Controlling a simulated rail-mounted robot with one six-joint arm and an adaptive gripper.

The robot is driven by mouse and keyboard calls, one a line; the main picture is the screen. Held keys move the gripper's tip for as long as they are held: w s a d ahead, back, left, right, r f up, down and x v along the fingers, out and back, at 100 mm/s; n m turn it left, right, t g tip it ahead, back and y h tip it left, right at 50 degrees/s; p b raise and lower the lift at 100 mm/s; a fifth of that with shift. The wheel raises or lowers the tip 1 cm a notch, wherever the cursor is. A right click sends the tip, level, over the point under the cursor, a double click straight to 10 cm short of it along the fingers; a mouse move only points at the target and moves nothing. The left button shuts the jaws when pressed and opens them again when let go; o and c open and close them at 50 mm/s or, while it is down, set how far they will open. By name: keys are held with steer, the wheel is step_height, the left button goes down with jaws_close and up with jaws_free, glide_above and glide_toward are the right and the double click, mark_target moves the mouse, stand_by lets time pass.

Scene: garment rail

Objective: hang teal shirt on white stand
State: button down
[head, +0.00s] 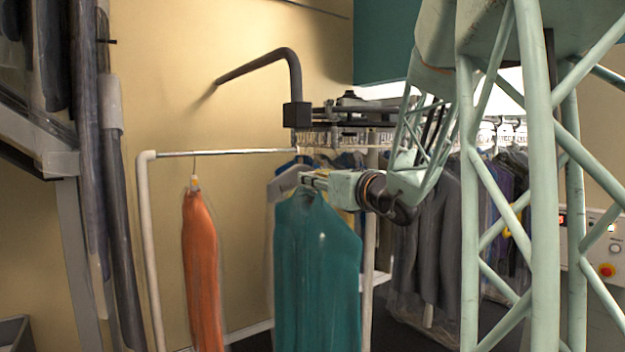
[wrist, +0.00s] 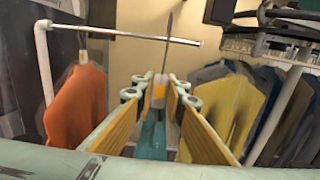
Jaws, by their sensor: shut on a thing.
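The teal shirt (head: 318,270) hangs from my gripper (head: 308,180) in the head view. In the wrist view my gripper (wrist: 158,90) is shut on its hanger (wrist: 158,91), with the hook pointing up and a strip of teal (wrist: 152,138) below. The white stand (head: 148,240) is left of the gripper, with a horizontal metal rod (head: 225,153). The rod (wrist: 130,35) also shows in the wrist view, where the hook crosses it near its free right end. I cannot tell whether hook and rod touch. The shirt hangs upright.
An orange shirt (head: 202,270) hangs on the stand's rod, left of the teal shirt. A conveyor rail with many garments (head: 430,230) is behind on the right. A yellow garment (wrist: 222,110) is close right of my gripper. The rod between orange shirt and its right end is bare.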

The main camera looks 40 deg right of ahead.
steer(key=shift+w+d+p, duration=0.15)
steer(key=shift+w+p, duration=1.4)
steer(key=shift+w, duration=2.95)
steer(key=shift+w+d+p, duration=0.1)
steer(key=shift+w+p, duration=1.45)
steer(key=shift+w, duration=2.9)
steer(key=shift+w+d+r, duration=0.1)
steer(key=shift+w+r, duration=0.2)
steer(key=shift+w, duration=0.7)
steer(key=shift+w+r, duration=0.25)
steer(key=shift+w, duration=0.75)
steer(key=shift+w+b, duration=0.45)
steer(key=shift+w, duration=1.15)
